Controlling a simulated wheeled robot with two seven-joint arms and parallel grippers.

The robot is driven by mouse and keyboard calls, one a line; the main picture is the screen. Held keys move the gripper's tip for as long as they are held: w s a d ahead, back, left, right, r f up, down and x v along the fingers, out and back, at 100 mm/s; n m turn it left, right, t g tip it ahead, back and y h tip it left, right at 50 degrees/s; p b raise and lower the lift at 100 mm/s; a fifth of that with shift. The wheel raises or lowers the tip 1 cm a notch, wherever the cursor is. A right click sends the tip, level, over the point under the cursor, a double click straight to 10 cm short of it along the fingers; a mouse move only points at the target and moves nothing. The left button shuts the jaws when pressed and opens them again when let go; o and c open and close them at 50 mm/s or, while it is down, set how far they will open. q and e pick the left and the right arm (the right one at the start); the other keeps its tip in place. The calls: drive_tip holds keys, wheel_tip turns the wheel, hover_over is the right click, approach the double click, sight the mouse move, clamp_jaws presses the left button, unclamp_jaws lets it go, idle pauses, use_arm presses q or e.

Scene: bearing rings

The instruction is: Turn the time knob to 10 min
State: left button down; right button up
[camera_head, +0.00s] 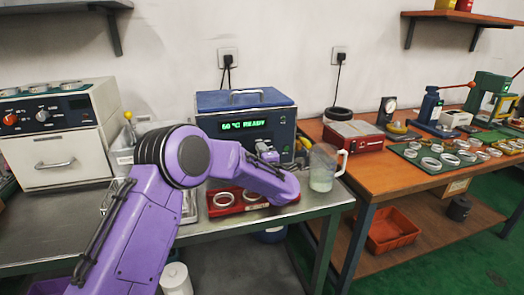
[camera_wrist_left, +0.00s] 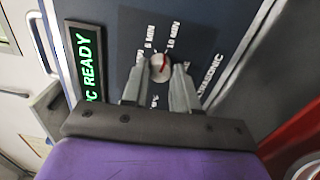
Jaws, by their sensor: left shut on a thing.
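The ultrasonic cleaner (camera_head: 205,125) is a blue-lidded box with a green display reading 60 °C READY. Its time knob (camera_wrist_left: 159,67) is a small round grey knob with a red pointer line. In the left wrist view the red line points up and slightly right, roughly toward the 10 MIN label (camera_wrist_left: 173,36). A 5 MIN label (camera_wrist_left: 150,38) lies left of it, and other labels are partly hidden. My left gripper (camera_wrist_left: 160,75) is shut on the knob, one finger on each side; it also shows in the head view (camera_head: 267,153). My right gripper is not in view.
A glass beaker (camera_head: 323,168) stands close to the right of my left gripper. A red tray (camera_head: 222,211) with metal rings lies below my left forearm. A white oven (camera_head: 60,140) stands at left. A wooden table (camera_head: 375,165) with bearing rings is at right.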

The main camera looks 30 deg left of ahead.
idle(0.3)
use_arm(q)
drive_tip(key=c, duration=0.9)
unclamp_jaws()
drive_tip(key=shift+o, duration=0.2)
drive_tip(key=v, duration=1)
drive_tip(key=shift+s+d+b, duration=0.15)
drive_tip(key=shift+d+b, duration=0.1)
drive_tip(key=shift+b, duration=0.05)
